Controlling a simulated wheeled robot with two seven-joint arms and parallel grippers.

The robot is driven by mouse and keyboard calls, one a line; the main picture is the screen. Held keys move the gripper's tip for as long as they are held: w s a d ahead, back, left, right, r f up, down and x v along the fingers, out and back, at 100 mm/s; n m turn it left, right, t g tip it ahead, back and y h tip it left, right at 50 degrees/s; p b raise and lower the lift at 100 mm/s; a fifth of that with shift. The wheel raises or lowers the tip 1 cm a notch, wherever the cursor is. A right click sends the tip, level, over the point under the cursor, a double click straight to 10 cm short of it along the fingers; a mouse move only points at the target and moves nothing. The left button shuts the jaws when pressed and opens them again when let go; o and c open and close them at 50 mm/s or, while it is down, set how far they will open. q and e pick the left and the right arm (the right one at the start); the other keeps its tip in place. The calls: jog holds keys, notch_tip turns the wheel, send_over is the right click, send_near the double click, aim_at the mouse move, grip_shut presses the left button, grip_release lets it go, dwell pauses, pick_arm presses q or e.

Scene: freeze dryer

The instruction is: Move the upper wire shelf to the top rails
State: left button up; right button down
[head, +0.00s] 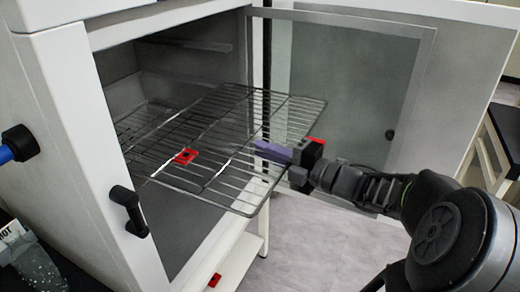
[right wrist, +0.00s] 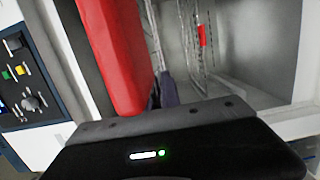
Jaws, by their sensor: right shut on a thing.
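The upper wire shelf (head: 236,132) sticks far out of the open chamber, its right part beyond the doorway. My right gripper (head: 264,148) is shut on its right side, reaching in from the right with bluish fingers. A red tab (head: 317,141) shows beside the gripper. In the right wrist view a large red piece (right wrist: 115,50) stands close to the camera, with the fingers (right wrist: 166,90) partly behind it. Whether the shelf's far left edge rests on a rail is unclear. My left gripper is not in view.
The chamber's upper rail (head: 190,45) runs along the inner wall above the shelf. More wire rack (head: 140,122) shows inside at the left. The door (head: 345,75) stands open behind my right arm. A black handle (head: 128,208) projects from the front frame.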

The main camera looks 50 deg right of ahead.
jog(key=s+d+b, duration=0.1)
jog(key=s+d, duration=0.1)
jog(key=s, duration=0.5)
jog(key=shift+s+d, duration=0.15)
jog(key=shift+s, duration=0.25)
jog(key=shift+r, duration=0.15)
notch_tip(320, 180, up, 14)
jog(key=p, duration=0.9)
dwell(0.4)
jog(key=shift+f, duration=0.2)
dwell(0.3)
jog(key=shift+b, duration=0.35)
